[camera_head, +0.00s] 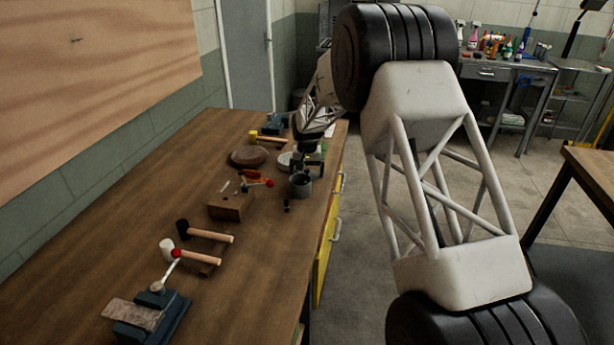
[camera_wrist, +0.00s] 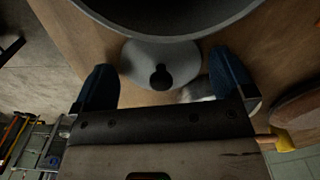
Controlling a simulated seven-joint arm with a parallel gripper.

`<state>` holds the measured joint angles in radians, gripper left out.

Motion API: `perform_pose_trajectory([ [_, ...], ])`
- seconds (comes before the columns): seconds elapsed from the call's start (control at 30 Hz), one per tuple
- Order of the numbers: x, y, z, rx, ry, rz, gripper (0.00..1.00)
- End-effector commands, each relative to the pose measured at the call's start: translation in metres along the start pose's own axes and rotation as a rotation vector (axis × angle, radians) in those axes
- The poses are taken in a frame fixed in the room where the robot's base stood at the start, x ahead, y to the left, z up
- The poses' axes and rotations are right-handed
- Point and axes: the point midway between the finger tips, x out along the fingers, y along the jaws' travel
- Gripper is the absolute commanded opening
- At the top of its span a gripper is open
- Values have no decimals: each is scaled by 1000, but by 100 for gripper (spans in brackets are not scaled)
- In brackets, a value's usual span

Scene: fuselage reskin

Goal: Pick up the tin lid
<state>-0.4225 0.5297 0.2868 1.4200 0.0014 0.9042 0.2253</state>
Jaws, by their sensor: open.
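The tin lid (camera_wrist: 135,58) is a pale grey disc with a small dark knob-like shape near its edge, seen in the wrist view. My gripper (camera_wrist: 160,68) is open, with one blue-tipped finger on each side of the lid and a gap to both. Nothing is held. In the head view my gripper (camera_head: 308,164) is low over the far right part of the bench, just behind the grey tin (camera_head: 300,186). A pale round thing (camera_head: 285,161) shows left of it; I cannot tell whether it is the lid. The tin's rim (camera_wrist: 160,32) fills the top of the wrist view.
The wooden bench (camera_head: 110,230) also bears a brown disc (camera_head: 249,156), a wooden block (camera_head: 228,207), several hammers and a blue vise (camera_head: 160,318). The tin is very close to my gripper. The bench's right edge is near.

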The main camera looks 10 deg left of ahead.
Motion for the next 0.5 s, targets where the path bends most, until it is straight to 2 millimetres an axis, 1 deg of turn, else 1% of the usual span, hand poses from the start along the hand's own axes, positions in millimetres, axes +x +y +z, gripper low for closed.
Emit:
perform_pose_trajectory([
  [0.17,0,0,0,0,0,0,100],
  [0.27,0,0,0,0,0,0,86],
  [0.4,0,0,0,0,0,0,65],
  [0.43,0,0,0,0,0,0,62],
  [0.5,0,0,0,0,0,0,62],
])
